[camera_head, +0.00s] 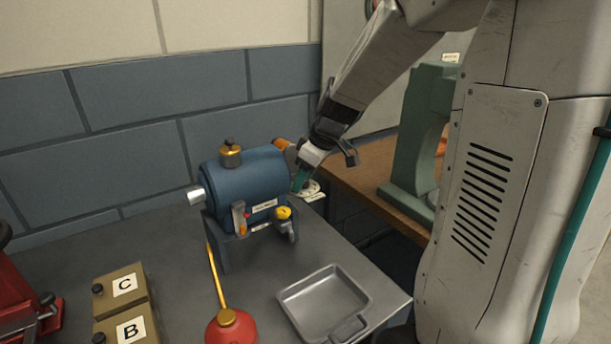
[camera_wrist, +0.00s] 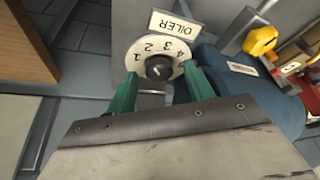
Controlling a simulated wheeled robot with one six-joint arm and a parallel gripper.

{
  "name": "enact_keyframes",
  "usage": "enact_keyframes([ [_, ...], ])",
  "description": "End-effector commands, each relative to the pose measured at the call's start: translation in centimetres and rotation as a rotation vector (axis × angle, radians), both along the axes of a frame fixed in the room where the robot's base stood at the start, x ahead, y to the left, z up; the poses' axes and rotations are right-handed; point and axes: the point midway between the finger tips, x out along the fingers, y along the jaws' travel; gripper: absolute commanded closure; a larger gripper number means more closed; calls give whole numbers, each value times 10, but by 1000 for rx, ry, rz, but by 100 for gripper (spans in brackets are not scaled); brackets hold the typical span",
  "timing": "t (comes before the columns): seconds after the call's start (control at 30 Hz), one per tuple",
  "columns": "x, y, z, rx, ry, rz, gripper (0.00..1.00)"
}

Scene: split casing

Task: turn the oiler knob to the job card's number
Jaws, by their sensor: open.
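The oiler dial (camera_wrist: 134,60) is a round white plate with the numbers 1 to 4 and a dark knob (camera_wrist: 158,68) at its centre. A white OILER label (camera_wrist: 176,24) lies beside it. The dial also shows in the head view (camera_head: 313,188), partly behind my gripper. My gripper (camera_wrist: 161,73) is open, with its green fingertips on either side of the knob. I cannot tell whether they touch it. I cannot read which number the knob points to. I cannot make out a job card in either view.
A blue motor casing (camera_head: 245,178) stands close left of my gripper. A grey tray (camera_head: 310,322), a red oil can (camera_head: 231,328) and boxes marked C (camera_head: 122,284) and B (camera_head: 130,331) are on the grey bench. A green press frame (camera_head: 425,130) stands on a wooden bench at right.

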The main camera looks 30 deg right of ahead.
Motion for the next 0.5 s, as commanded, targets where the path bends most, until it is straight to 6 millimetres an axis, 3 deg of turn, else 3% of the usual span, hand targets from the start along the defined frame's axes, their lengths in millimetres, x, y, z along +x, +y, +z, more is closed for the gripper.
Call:
enact_keyframes([
  [0.03,0,0,0,0,0,0,48],
  [0.2,0,0,0,0,0,0,93],
  [0.5,-1,1,1,-2,0,-95,92],
])
